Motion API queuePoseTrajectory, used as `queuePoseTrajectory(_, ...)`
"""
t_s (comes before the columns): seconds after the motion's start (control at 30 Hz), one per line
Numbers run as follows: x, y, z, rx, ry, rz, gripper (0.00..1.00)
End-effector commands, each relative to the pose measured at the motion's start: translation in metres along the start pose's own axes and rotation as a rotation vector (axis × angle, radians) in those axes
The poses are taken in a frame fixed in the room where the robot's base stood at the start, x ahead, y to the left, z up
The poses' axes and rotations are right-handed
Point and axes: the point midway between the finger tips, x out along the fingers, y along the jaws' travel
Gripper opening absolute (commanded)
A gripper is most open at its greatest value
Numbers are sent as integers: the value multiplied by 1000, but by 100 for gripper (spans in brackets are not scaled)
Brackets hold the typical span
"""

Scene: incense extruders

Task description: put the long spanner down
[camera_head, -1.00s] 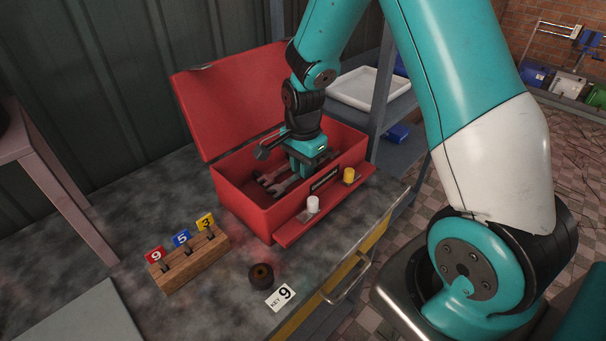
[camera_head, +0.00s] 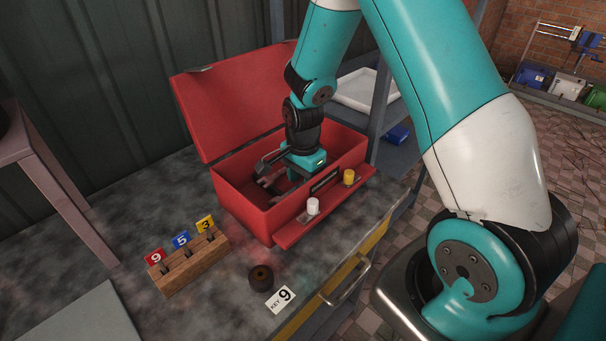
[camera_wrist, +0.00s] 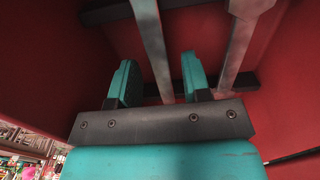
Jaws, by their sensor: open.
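My gripper (camera_wrist: 157,82) is down inside the red toolbox (camera_head: 257,215), with its two teal fingers apart. In the wrist view, one grey spanner shaft (camera_wrist: 152,45) runs between the open fingers, with gaps visible beside it. A second spanner shaft (camera_wrist: 238,50) lies to the right, outside the fingers. Both rest across dark crossbars. Which one is the long spanner I cannot tell for sure. In the head view, spanner ends (camera_head: 266,184) show just left of my gripper (camera_head: 297,178); my wrist hides the rest, and the fingertips are hidden.
The toolbox lid (camera_head: 232,105) stands open behind. A front shelf (camera_head: 325,212) carries a white (camera_head: 313,206) and a yellow-topped (camera_head: 349,176) item. A wooden block (camera_head: 190,262) with numbered tags, a dark round piece (camera_head: 261,277) and a "KEY 9" card (camera_head: 280,299) are on the bench.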

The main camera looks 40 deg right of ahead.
Motion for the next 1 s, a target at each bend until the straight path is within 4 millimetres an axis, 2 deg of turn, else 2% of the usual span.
queuePoseTrajectory(0.17, -17, -1, 0, 0, 1, -5, 44)
queuePoseTrajectory(0.4, -69, -2, 0, 0, 2, -8, 44)
queuePoseTrajectory(0.6, -106, -1, 0, 0, 1, -5, 44)
queuePoseTrajectory(0.77, -122, 0, 3, -19, -3, -4, 44)
queuePoseTrajectory(0.87, -140, 8, 26, -182, -26, -30, 44)
queuePoseTrajectory(0.97, -166, 30, 73, -539, -71, -87, 44)
queuePoseTrajectory(1.0, -177, 44, 95, -715, -91, -117, 44)
